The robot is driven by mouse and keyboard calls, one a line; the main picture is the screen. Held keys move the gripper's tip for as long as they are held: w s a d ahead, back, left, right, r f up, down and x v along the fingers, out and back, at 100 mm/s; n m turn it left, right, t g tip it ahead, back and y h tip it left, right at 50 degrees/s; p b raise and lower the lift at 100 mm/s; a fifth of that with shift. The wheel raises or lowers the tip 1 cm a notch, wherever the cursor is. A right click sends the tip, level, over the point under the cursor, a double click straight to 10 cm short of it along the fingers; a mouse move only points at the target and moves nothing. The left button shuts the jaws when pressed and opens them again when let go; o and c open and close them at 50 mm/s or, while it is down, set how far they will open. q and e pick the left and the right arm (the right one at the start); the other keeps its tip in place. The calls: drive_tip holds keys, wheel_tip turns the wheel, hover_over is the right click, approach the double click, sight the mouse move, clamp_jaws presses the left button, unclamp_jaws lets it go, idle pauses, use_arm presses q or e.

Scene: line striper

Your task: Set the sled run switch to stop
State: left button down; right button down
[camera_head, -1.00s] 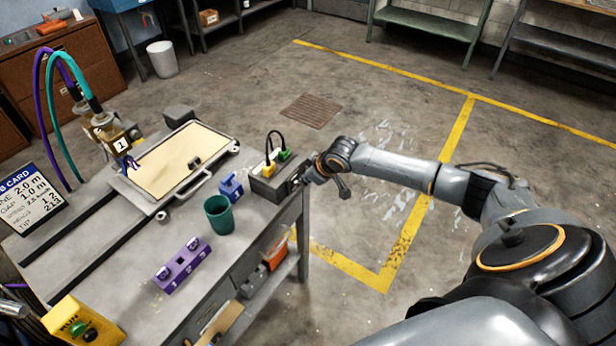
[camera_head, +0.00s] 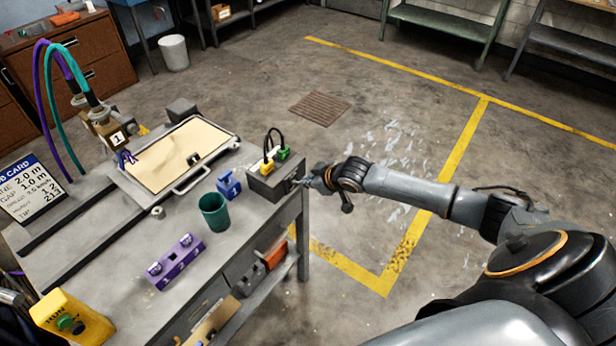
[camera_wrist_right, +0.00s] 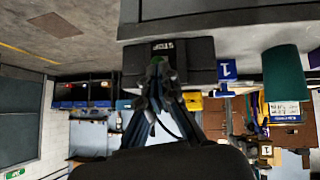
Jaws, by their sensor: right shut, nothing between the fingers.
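A dark grey box (camera_head: 268,184) sits at the bench's right end, with a yellow and a green plug on top joined by a black cable. In the right wrist view, the box (camera_wrist_right: 194,52) has a STOP label on the face towards me. My right gripper (camera_head: 305,182) is at the box's right end, shut and empty. In the right wrist view its fingertips (camera_wrist_right: 158,64) overlap the face just below the label; I cannot tell whether they touch. They hide any lever there. A yellow box (camera_head: 70,318) marked RUN, with a green button, stands at lower left. My left gripper is not seen.
A blue block marked 1 (camera_head: 229,185), a green cup (camera_head: 214,212) and a purple block (camera_head: 176,262) stand on the bench. A tan-filled tray (camera_head: 207,177) lies behind them. The floor (camera_head: 385,150) right of the bench is clear.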

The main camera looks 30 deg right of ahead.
drive_tip(key=shift+s+d+f+t+y+b, duration=0.1)
drive_tip(key=shift+s+f+t+y+b, duration=0.15)
drive_tip(key=shift+f+t+b, duration=0.3)
drive_tip(key=shift+s+f+t+y+b, duration=0.15)
drive_tip(key=shift+s+f+t+b, duration=0.15)
drive_tip(key=shift+t+b, duration=0.4)
drive_tip(key=shift+f+t, duration=0.15)
drive_tip(key=shift+t, duration=0.2)
drive_tip(key=shift+s+d+f+b, duration=0.1)
drive_tip(key=shift+f+b, duration=0.15)
drive_tip(key=shift+f, duration=0.2)
drive_tip(key=shift+s+d+f+b, duration=0.1)
drive_tip(key=shift+f+b, duration=0.15)
drive_tip(key=shift+f, duration=0.15)
drive_tip(key=shift+r, duration=0.15)
idle(0.4)
drive_tip(key=shift+r+p, duration=0.7)
drive_tip(key=shift+p, duration=0.2)
